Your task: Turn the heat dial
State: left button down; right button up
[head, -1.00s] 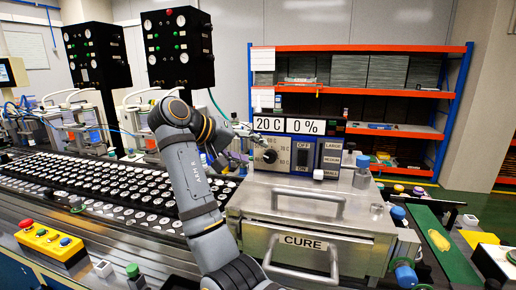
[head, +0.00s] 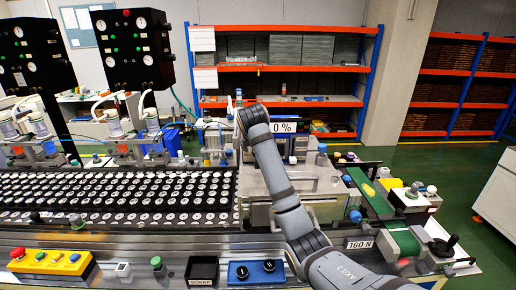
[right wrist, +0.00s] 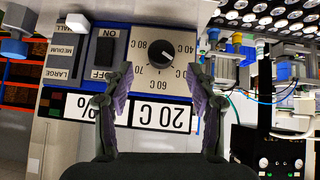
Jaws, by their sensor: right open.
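The heat dial (right wrist: 160,54) is a black round knob on a pale panel with temperature marks around it. In the right wrist view it appears upside down, just beyond and between my right fingertips. My right gripper (right wrist: 162,78) is open and empty, with one finger on each side of the dial in the picture. I cannot tell the gap in depth. The display (right wrist: 160,112) by the dial reads 20 C. My left gripper is not in view.
An OFF switch (right wrist: 104,50) and a size selector (right wrist: 64,58) sit beside the dial. Gauge boxes (head: 133,48) stand behind.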

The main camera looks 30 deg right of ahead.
jog(key=p+x, duration=0.1)
jog(key=x, duration=0.4)
jog(key=shift+p, duration=0.3)
jog(key=shift+w+d+f, duration=0.15)
jog(key=shift+w+f, duration=0.05)
jog(key=shift+c, duration=0.3)
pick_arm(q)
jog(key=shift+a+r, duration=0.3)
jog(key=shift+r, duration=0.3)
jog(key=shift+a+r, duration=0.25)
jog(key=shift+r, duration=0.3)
pick_arm(e)
jog(key=shift+s, duration=0.1)
jog(key=c, duration=1.1)
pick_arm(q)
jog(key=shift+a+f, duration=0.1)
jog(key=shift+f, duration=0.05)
